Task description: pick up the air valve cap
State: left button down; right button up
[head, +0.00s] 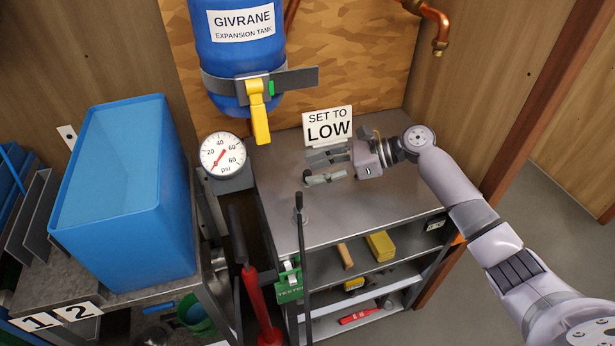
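I cannot make out the air valve cap for certain in the head view. My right gripper (308,168) reaches in from the right over the grey metal bench top (352,213). Its two fingers are spread apart, pointing left, with nothing visible between them. It is just in front of the "SET TO LOW" sign (328,125). The blue expansion tank (236,50), with a yellow-handled valve (259,110) at its strap, hangs up and left of the gripper. My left gripper is not in view.
A pressure gauge (222,154) stands left of the bench. A thin black rod (302,250) rises before the bench, near a red pump (258,305) and green tag (289,284). A blue bin (130,195) fills the left. Shelves below hold a yellow block (380,246).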

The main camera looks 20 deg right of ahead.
jog(key=shift+x, duration=0.9)
jog(key=shift+c, duration=0.2)
jog(key=c, duration=0.8)
